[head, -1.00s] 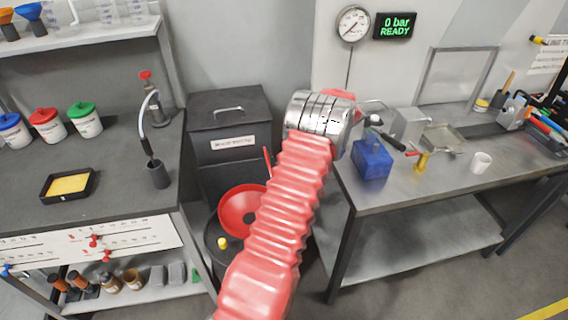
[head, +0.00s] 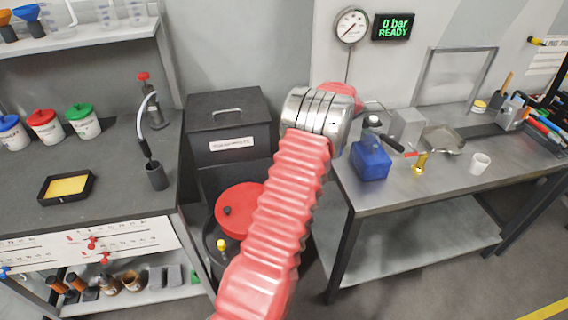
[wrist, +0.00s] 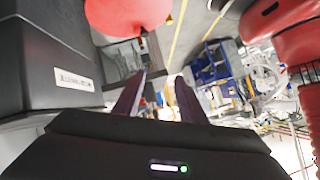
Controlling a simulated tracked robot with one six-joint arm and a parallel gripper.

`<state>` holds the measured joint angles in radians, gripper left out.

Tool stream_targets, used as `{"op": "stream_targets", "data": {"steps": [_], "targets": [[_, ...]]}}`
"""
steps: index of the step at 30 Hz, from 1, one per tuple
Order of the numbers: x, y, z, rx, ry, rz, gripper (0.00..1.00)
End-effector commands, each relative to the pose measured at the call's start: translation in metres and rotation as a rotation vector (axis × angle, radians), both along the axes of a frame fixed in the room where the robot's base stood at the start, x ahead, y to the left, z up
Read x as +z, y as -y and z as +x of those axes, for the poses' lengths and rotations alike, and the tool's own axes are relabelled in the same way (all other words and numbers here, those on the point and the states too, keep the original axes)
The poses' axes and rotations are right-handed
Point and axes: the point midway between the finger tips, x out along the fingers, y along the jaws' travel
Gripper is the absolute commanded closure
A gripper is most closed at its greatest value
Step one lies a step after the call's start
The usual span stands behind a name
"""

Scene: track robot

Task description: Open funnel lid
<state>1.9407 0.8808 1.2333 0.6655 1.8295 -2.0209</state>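The red funnel lid (head: 238,208), with a black knob, lies flat over the funnel on the dark drum (head: 213,262) in the head view. My red arm covers its right side. The funnel's inside is hidden. My gripper (wrist: 158,82) shows in the wrist view with its two dark fingers apart and nothing between them. It is hidden behind my arm's metal wrist in the head view. A smooth red rounded shape (wrist: 127,12) at the top of the wrist view lies beyond the fingers, apart from them; I cannot tell for certain whether it is the lid.
A dark lidded bin (head: 230,120) stands behind the drum, and its label also shows in the wrist view. A left bench (head: 120,150) and a right metal table (head: 400,195) flank the drum. A blue container (head: 371,160) stands near the right table's left edge.

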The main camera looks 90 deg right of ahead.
Motion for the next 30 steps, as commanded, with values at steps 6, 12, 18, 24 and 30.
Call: {"op": "stream_targets", "data": {"steps": [6,12,18,24,30], "targets": [[0.038,0.0,0.0,-0.001,-0.001,-0.003,0.62],[0.06,0.0,0.0,-0.001,-0.001,-0.001,0.62],[0.064,0.0,0.0,-0.001,-0.001,0.0,0.62],[0.064,0.0,0.0,-0.001,-0.001,0.0,0.62],[0.064,0.0,0.0,-0.001,-0.001,0.0,0.62]]}}
